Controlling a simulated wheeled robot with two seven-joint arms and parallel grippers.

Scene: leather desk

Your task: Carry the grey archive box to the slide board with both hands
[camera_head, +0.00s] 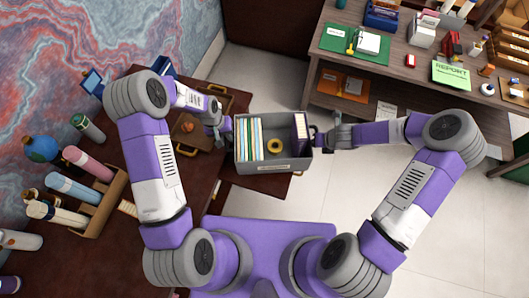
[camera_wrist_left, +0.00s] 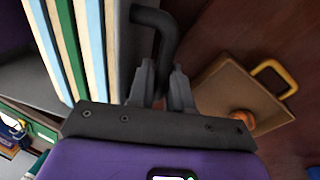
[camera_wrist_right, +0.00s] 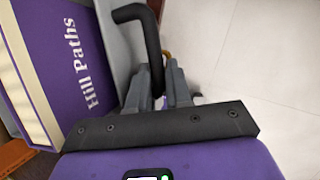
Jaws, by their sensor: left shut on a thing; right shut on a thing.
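The grey archive box (camera_head: 273,166) is upright in the middle of the head view, holding upright files, a purple book and a yellow ring. My left gripper (camera_head: 227,125) is shut on the dark handle at its left end. The left wrist view shows the fingers (camera_wrist_left: 160,82) around that handle (camera_wrist_left: 165,35). My right gripper (camera_head: 319,138) is shut on the opposite handle, which the right wrist view shows (camera_wrist_right: 150,40). A dark wooden surface shows under the box; whether they touch is unclear. I cannot tell which surface is the slide board.
A brown tray (camera_wrist_left: 235,85) with a yellow handle is close by my left gripper. A rack of rolls (camera_head: 100,207) stands on the dark desk at left. A second desk (camera_head: 400,75) with stationery is at upper right. Pale floor (camera_head: 350,190) lies right of the box.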

